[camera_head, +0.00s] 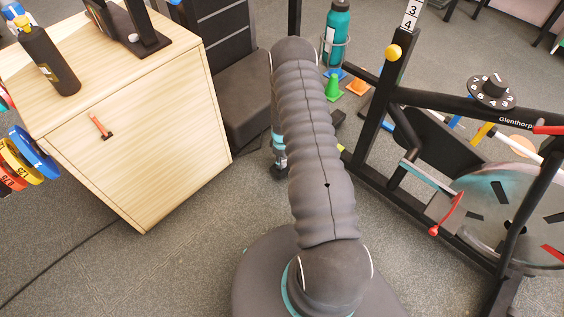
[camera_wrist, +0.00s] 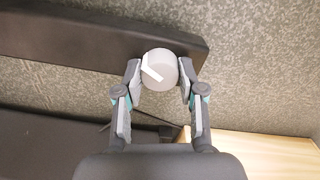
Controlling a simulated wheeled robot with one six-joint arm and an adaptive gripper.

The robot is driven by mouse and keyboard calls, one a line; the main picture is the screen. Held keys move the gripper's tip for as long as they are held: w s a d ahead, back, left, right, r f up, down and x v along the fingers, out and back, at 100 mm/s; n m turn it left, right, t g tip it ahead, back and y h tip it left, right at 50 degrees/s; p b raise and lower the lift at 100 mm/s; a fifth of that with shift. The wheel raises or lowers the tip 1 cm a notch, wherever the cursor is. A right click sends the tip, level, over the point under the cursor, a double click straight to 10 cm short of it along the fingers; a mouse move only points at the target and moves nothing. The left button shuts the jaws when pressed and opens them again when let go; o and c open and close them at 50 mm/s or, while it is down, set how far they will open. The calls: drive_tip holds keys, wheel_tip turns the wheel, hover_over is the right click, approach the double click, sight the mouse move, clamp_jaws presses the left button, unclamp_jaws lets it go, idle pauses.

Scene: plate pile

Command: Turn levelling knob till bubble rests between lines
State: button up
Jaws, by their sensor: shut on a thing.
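A round grey knob (camera_wrist: 165,78) with a white pointer mark (camera_wrist: 150,68) shows in the wrist view, at the edge of a long dark bar (camera_wrist: 100,40). My gripper (camera_wrist: 159,74) is shut on the knob, with one finger on its left side and one on its right. The white mark points to the upper left. In the head view my own arm covers the middle, and the knob and gripper cannot be made out there. No bubble or level lines can be seen in either view.
A wooden cabinet (camera_head: 150,120) with a black bottle (camera_head: 48,62) on top stands at the left. A black rack frame (camera_head: 400,150) with a dial (camera_head: 491,91) stands at the right. Small cones (camera_head: 333,88) and a teal bottle (camera_head: 336,35) are behind. Grey floor is open in front.

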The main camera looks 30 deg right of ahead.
drive_tip(key=m+b, duration=0.2)
drive_tip(key=m, duration=0.1)
drive_tip(key=shift+f, duration=0.15)
drive_tip(key=shift+m+b, duration=1.1)
drive_tip(key=shift+m, duration=1)
drive_tip(key=o, duration=1.2)
drive_tip(key=shift+c, duration=0.2)
drive_tip(key=shift+r, duration=0.2)
wheel_tip(320, 180, up, 12)
drive_tip(key=shift+m, duration=0.3)
